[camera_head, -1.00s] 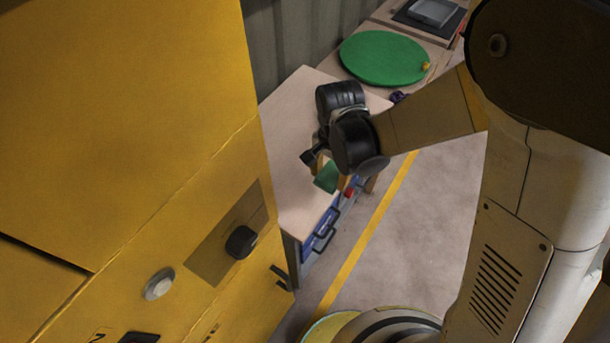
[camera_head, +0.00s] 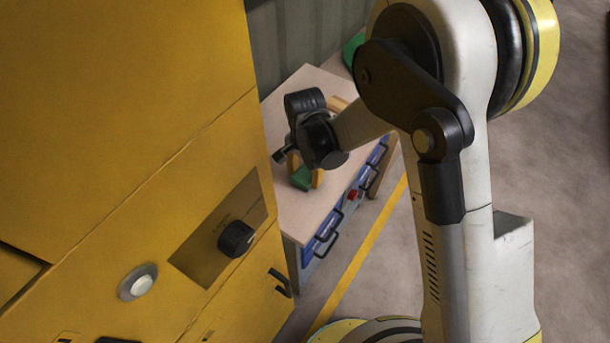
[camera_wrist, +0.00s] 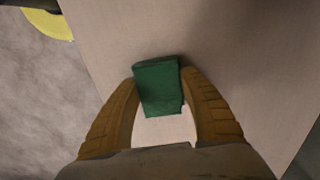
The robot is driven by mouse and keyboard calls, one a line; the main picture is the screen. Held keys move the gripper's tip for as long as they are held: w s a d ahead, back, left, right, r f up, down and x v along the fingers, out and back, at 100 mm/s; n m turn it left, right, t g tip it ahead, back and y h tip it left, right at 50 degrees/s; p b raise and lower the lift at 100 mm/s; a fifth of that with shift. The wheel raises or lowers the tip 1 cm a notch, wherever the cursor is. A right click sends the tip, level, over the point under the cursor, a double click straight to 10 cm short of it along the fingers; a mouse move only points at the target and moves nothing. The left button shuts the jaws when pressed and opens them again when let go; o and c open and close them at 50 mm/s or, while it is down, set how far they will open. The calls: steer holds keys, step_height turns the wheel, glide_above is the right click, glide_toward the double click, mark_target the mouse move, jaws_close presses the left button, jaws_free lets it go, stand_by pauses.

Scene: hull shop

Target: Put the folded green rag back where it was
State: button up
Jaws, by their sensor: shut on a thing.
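The folded green rag (camera_head: 302,179) is between the fingers of my gripper (camera_head: 305,172), over the pale top of the workbench (camera_head: 318,205). In the wrist view the rag (camera_wrist: 158,84) sits at the fingertips, and my gripper (camera_wrist: 160,90) is shut on it from both sides. The bench top (camera_wrist: 235,50) shows beyond and between the fingers. I cannot tell whether the rag touches the bench top or hangs just above it.
A large yellow cabinet (camera_head: 130,130) with a black knob (camera_head: 236,239) stands close on the left. The bench has blue drawers (camera_head: 322,232) with dark handles and a red item (camera_head: 353,196) at its front. A green round thing (camera_head: 353,48) shows partly behind my arm.

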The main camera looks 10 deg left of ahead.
mark_target(305, 174)
steer(key=shift+f, duration=0.2)
steer(key=o, duration=1.1)
steer(key=shift+r, duration=0.1)
step_height(305, 174, up, 12)
steer(key=p, duration=0.5)
steer(key=s+d+r+n+t+y, duration=0.1)
steer(key=d+r+n+t, duration=0.15)
steer(key=d+r, duration=1.2)
steer(key=s+d+r+n+t, duration=0.1)
steer(key=s+d+r+t, duration=0.1)
steer(key=s+d, duration=0.3)
steer(key=s+d+r+n+t+h, duration=0.1)
steer(key=s+d, duration=0.4)
steer(key=d, duration=0.5)
steer(key=shift+s+r+t, duration=0.2)
steer(key=shift+r+t, duration=0.2)
steer(key=shift+t, duration=0.45)
